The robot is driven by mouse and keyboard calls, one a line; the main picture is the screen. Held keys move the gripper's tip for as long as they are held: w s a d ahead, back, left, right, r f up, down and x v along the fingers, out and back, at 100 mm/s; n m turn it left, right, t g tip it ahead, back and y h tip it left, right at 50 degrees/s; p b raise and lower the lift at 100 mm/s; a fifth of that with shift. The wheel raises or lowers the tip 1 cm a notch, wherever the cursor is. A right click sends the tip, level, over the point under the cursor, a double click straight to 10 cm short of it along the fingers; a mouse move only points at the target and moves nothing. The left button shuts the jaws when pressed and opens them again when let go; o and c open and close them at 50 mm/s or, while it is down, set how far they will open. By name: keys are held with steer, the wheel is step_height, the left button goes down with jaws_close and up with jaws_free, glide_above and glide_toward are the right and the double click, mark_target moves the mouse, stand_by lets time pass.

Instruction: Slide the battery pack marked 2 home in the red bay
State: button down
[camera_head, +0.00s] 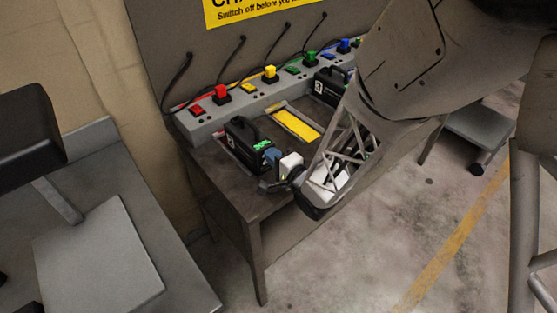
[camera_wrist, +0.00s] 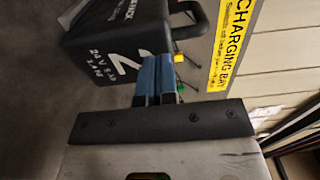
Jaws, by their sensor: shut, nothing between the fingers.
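The battery pack (camera_head: 247,142) is black with a carrying handle and stands upright in the leftmost bay, in line with the red plug (camera_head: 221,93). A green patch shows on its front top edge. In the wrist view the pack (camera_wrist: 115,35) fills the upper left, with a large white 2 turned sideways on its face. My gripper (camera_head: 271,157) is at the pack's front face; its blue fingers (camera_wrist: 157,75) are shut together and empty. They are at or very close to the face; contact cannot be told. The bay's floor is mostly hidden under the pack.
The yellow bay (camera_head: 297,123) to the right is empty. Another black pack (camera_head: 328,86) stands beyond it, partly behind my arm. A grey rail (camera_head: 245,101) with coloured plugs and switches runs along the back. A grey bench (camera_head: 100,255) stands at left.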

mark_target(259, 142)
steer(key=shift+w+a, duration=0.1)
stand_by(0.3)
steer(key=shift+x, duration=2.95)
steer(key=v, duration=1.4)
steer(key=shift+s+d, duration=0.25)
steer(key=shift+r, duration=0.1)
steer(key=shift+w, duration=0.1)
